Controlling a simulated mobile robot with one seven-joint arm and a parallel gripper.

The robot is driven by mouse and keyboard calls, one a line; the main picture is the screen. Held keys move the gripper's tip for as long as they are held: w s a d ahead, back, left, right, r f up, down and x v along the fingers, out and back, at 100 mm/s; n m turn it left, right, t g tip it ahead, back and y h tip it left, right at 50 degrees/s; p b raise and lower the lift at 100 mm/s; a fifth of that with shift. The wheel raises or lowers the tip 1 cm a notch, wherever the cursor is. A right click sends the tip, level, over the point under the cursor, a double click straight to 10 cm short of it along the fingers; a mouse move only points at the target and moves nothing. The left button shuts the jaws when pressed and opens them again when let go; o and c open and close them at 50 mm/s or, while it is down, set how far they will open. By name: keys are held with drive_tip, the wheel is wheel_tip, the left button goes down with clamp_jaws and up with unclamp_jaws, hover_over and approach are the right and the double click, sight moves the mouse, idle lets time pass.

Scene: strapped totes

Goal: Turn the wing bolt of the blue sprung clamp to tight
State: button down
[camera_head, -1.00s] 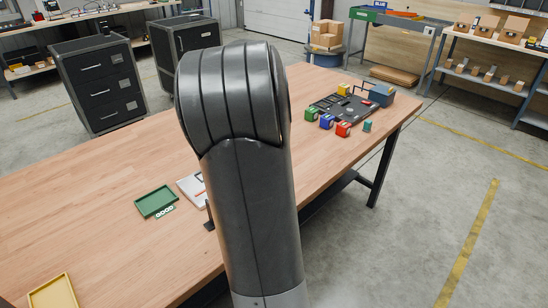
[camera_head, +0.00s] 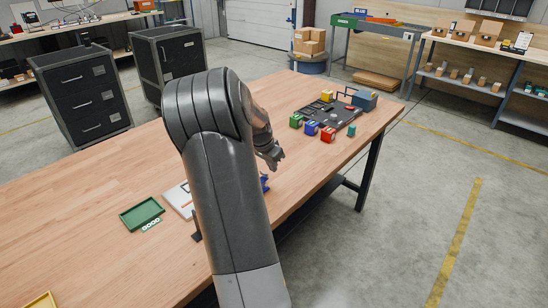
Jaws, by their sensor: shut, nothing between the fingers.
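A small blue object (camera_head: 265,183), which looks like the blue sprung clamp, sits near the table's front edge, just right of my arm. My arm hides most of it, and its wing bolt cannot be made out. My gripper (camera_head: 275,163) shows to the right of my arm, a little above and beyond the blue object in the picture, apart from it. Its fingers point down and look shut, with nothing seen between them.
A green tray (camera_head: 142,214) and a partly hidden white board (camera_head: 179,198) lie left of my arm. A dark board (camera_head: 330,117) with green, blue, red and yellow blocks and a blue box (camera_head: 365,101) stands at the far right of the wooden table (camera_head: 90,200). The table's left part is mostly clear.

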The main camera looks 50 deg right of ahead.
sight(266, 174)
drive_tip(key=shift+a, duration=0.95)
drive_tip(key=shift+s+a+m+g, duration=0.15)
drive_tip(key=shift+m+g, duration=0.25)
drive_tip(key=shift+m, duration=0.7)
drive_tip(key=m+g, duration=0.1)
drive_tip(key=m, duration=0.3)
drive_tip(key=shift+a+y, duration=0.2)
drive_tip(key=shift+y, duration=0.1)
drive_tip(key=m, duration=0.2)
drive_tip(key=m+g+y, duration=0.1)
drive_tip(key=m, duration=0.2)
drive_tip(key=shift+s+a+m, duration=0.1)
drive_tip(key=shift+a+m, duration=0.2)
drive_tip(key=shift+m, duration=0.1)
drive_tip(key=m, duration=0.2)
drive_tip(key=m+y, duration=0.1)
drive_tip(key=m, duration=0.1)
drive_tip(key=m+g+y, duration=0.1)
drive_tip(key=shift+a+m, duration=0.35)
drive_tip(key=shift+m, duration=0.05)
drive_tip(key=shift+w+d, duration=0.1)
drive_tip(key=shift+w, duration=0.15)
